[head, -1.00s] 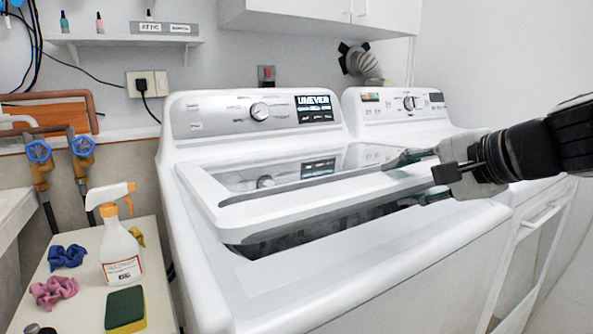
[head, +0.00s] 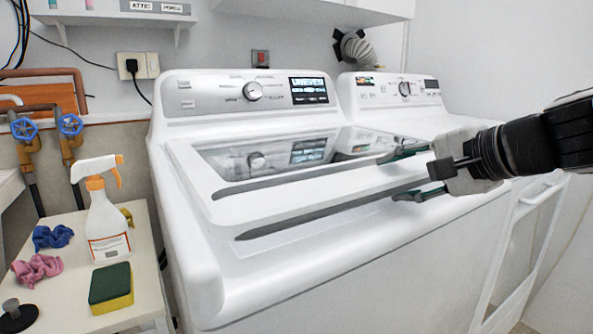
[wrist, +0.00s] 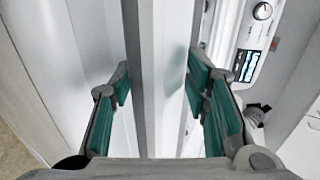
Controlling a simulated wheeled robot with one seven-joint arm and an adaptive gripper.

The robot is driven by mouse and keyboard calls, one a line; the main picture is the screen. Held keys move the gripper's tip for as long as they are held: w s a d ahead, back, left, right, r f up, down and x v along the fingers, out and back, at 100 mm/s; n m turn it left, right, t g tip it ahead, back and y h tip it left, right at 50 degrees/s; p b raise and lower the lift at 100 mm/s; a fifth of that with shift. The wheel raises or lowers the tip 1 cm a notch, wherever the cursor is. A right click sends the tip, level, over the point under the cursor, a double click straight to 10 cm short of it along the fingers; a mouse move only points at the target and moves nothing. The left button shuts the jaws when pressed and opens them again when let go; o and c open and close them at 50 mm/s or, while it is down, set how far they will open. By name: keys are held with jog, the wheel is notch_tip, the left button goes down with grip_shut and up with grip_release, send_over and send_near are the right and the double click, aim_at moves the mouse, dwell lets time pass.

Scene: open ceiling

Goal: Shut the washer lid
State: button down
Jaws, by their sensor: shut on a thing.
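The white washer (head: 330,262) fills the middle of the head view. Its lid (head: 300,202), white with a glass window, lies almost flat over the opening, with a thin dark line along the front edge. My gripper (head: 392,178) reaches in from the right and is shut on the front part of the lid, one green-padded finger above and one below. In the wrist view the lid's edge (wrist: 160,90) runs between the two fingers. I cannot tell whether the lid is fully seated.
A second white machine (head: 395,115) stands to the right. At left, a small table (head: 75,262) holds a spray bottle (head: 106,225), a sponge (head: 111,288), cloths and a dark round item. A shelf and cabinet (head: 350,8) are above.

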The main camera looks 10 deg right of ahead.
jog(key=shift+a+f, duration=0.1)
jog(key=shift+f, duration=0.7)
jog(key=c, duration=1.3)
grip_release()
jog(key=shift+f, duration=0.1)
jog(key=v, duration=0.8)
jog(key=shift+w+r, duration=0.1)
jog(key=shift+r, duration=0.35)
